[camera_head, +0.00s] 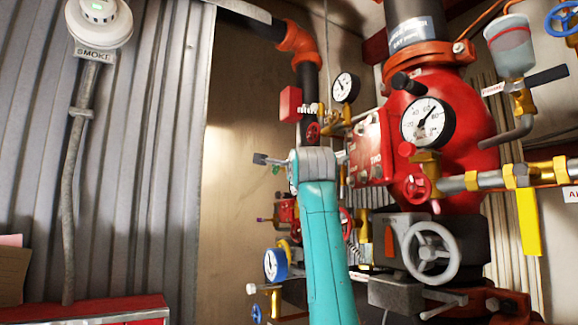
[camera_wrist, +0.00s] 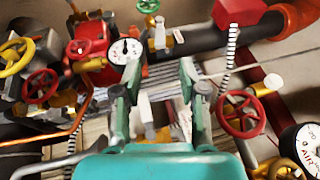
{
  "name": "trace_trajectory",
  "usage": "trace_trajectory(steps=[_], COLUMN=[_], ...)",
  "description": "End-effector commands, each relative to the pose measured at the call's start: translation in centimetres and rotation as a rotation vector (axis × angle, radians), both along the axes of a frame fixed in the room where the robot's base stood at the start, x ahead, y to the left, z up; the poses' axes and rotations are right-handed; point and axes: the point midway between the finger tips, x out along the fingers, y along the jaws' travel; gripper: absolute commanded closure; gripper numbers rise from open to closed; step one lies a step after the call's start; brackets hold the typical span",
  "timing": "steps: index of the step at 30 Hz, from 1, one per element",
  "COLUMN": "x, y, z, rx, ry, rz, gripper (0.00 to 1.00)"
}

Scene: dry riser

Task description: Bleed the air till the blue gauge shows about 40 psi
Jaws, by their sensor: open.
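The blue-rimmed gauge (camera_head: 275,264) has a white face and sits low, left of my teal arm, in the head view. Its needle is too small to read surely. Below it is a small blue handwheel (camera_head: 257,313), and a pale-ended brass fitting (camera_head: 252,288) is beside it. In the wrist view my gripper (camera_wrist: 160,78) is open, with its two fingers apart and nothing held. Pipework and brass fittings lie beyond the fingers. In the head view my arm hides part of the pipework. I cannot tell which valve bleeds the air.
A large black-rimmed gauge (camera_head: 427,122) is on the red riser body, and a smaller one (camera_head: 345,88) is up left. A grey handwheel (camera_head: 430,253) is low right. In the wrist view a red handwheel (camera_wrist: 241,114) and an AIR gauge (camera_wrist: 307,150) are right of my fingers.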

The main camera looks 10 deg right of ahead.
Motion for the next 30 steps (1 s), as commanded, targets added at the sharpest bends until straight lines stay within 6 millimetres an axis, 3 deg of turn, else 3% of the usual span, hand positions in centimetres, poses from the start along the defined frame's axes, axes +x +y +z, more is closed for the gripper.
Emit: trace_trajectory(steps=[16,30], x=[6.6,9.0], y=[-0.7,-0.8], z=[1.5,2.1], rx=[-0.001,0.0], ry=[0.001,-0.001], rz=[0.0,0.0], gripper=[0.58,0.58])
